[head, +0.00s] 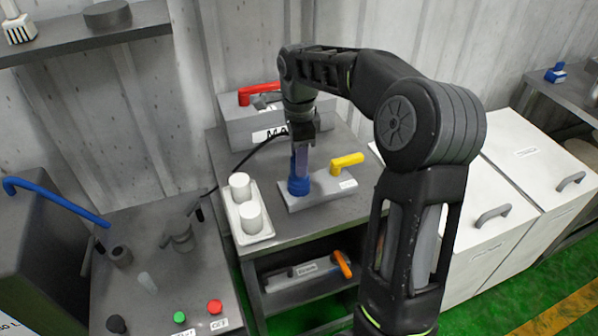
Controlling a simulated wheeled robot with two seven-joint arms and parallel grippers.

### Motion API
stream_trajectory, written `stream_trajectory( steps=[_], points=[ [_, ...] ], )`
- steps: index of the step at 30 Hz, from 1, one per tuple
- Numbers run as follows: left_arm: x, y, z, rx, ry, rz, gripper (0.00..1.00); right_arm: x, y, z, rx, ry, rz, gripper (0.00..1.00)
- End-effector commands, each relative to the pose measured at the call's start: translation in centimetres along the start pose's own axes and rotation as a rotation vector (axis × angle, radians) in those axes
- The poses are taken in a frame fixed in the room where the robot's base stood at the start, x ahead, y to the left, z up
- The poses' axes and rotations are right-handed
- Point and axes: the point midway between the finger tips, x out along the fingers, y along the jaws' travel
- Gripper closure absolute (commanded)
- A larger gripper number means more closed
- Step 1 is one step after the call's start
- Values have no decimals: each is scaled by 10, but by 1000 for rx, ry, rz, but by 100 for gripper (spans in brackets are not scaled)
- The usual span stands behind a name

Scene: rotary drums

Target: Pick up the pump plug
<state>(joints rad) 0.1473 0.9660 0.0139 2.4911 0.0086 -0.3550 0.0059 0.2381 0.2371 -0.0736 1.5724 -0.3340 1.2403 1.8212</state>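A black cable (240,163) runs from beside the gripper down left to a small dark end piece (198,213) at the left console's edge. This may be the pump plug, but I cannot be sure. Whether the cable's upper end is in the gripper or behind it is unclear. My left gripper is not in view.
A yellow-handled valve (347,163) is right of the blue fitting. A white tray (262,237) with two white cylinders stands to the left. A red-handled box (245,118) is behind. The left console (150,230) has buttons and fittings. White cabinets (520,165) stand right.

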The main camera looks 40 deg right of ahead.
Motion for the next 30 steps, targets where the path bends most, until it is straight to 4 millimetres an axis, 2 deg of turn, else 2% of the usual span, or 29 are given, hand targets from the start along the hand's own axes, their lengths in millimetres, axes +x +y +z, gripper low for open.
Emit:
stream_trajectory(
  steps=[2,13,24,30],
  points=[
    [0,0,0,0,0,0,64,0,0,0,0,0,0,70],
    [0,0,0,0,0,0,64,0,0,0,0,0,0,100],
    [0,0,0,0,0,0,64,-2,0,0,0,0,-1,100],
    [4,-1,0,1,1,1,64,-23,-1,0,0,-1,-3,100]
  ],
)
